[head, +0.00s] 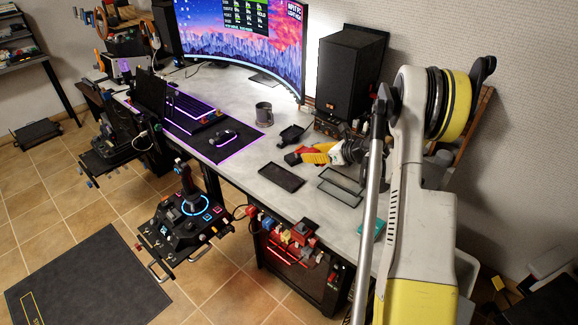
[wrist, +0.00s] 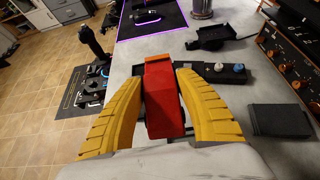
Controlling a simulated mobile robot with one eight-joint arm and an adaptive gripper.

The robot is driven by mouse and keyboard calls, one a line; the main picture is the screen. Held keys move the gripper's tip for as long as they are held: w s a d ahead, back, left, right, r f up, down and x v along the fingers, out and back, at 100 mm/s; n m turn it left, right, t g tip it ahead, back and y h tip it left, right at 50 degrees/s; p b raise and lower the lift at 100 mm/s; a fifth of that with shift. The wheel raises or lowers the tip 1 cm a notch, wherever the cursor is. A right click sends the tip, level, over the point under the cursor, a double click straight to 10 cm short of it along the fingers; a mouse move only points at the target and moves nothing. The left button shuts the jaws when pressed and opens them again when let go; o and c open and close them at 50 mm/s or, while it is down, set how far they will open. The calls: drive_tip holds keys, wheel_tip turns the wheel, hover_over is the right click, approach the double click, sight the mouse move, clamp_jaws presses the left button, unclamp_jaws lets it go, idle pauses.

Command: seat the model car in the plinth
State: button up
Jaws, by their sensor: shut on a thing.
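My gripper (head: 318,152) is low over the desk, right of the mouse mat. In the wrist view its yellow fingers (wrist: 160,105) are shut on the sides of a red model car (wrist: 163,97). The red car (head: 293,158) also shows at the fingertips in the head view. The car looks held above the desk; its underside is hidden. I cannot tell for sure which thing is the plinth. Candidates are a flat dark tray (head: 281,177) in front of my gripper and a black holder (head: 291,133) behind it, which also shows in the wrist view (wrist: 205,38).
A dark box with knobs (wrist: 236,70) lies beyond the car, and a dark block (wrist: 280,121) lies right. A mug (head: 263,112), mouse (head: 222,137), speaker (head: 348,75) and monitor (head: 250,40) stand around. A thin black frame (head: 340,187) lies near the desk's front edge.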

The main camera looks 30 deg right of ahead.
drive_tip(key=b, duration=0.4)
hover_over(281, 177)
wheel_tip(281, 177, down, 7)
drive_tip(key=shift+w+r, duration=0.1)
drive_tip(key=shift+f+b, duration=1.2)
drive_tip(key=shift+f, duration=0.75)
drive_tip(key=shift+f, duration=0.2)
drive_tip(key=o, duration=1.2)
drive_tip(key=shift+r, duration=0.1)
